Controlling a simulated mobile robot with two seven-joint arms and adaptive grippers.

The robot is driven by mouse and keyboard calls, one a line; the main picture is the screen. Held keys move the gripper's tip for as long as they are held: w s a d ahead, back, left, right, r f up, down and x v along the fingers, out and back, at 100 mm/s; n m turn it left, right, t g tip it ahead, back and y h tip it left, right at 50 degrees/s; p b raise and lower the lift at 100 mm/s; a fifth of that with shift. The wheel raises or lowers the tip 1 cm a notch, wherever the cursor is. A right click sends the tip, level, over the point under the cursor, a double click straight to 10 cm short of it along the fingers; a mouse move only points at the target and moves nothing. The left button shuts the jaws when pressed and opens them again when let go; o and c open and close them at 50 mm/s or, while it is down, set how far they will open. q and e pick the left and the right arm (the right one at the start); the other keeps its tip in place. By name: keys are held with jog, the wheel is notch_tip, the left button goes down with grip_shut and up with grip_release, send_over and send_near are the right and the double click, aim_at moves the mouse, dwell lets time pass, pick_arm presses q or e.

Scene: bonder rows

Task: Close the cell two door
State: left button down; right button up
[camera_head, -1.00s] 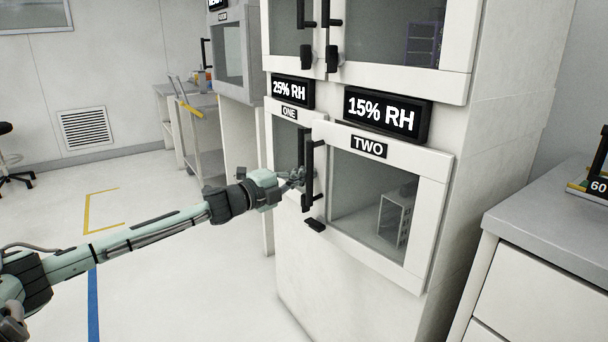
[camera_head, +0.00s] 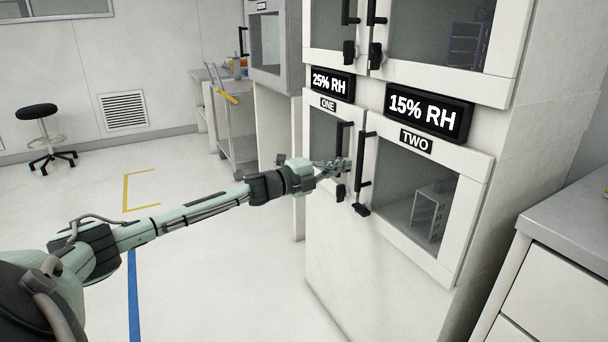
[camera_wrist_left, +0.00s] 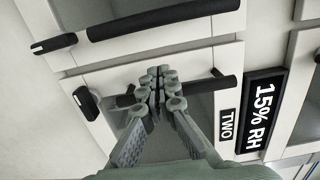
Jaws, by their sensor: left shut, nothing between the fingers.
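The cell two door (camera_head: 462,215) is a white framed glass door under the TWO label and the 15% RH sign. It looks near flush with the cabinet front; I cannot tell whether it is fully shut. Its black upright handle (camera_head: 364,160) and black latch (camera_head: 361,209) are at its left edge. My left gripper (camera_head: 343,165) is shut and empty, just left of this handle in the head view. In the left wrist view its fingers (camera_wrist_left: 160,75) overlap the cell two handle (camera_wrist_left: 205,88); I cannot tell whether they touch. My right gripper is out of view.
The cell one door (camera_head: 320,175) is left of cell two, with its own handle and latch. Upper cabinet doors (camera_head: 508,85) are above. A grey-topped counter (camera_head: 570,225) stands at the right. A cart (camera_head: 235,145) and stool (camera_head: 38,112) are further back.

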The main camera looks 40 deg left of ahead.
pick_arm(q)
jog(key=v, duration=0.9)
jog(key=shift+a+b, duration=0.35)
jog(key=shift+b, duration=0.1)
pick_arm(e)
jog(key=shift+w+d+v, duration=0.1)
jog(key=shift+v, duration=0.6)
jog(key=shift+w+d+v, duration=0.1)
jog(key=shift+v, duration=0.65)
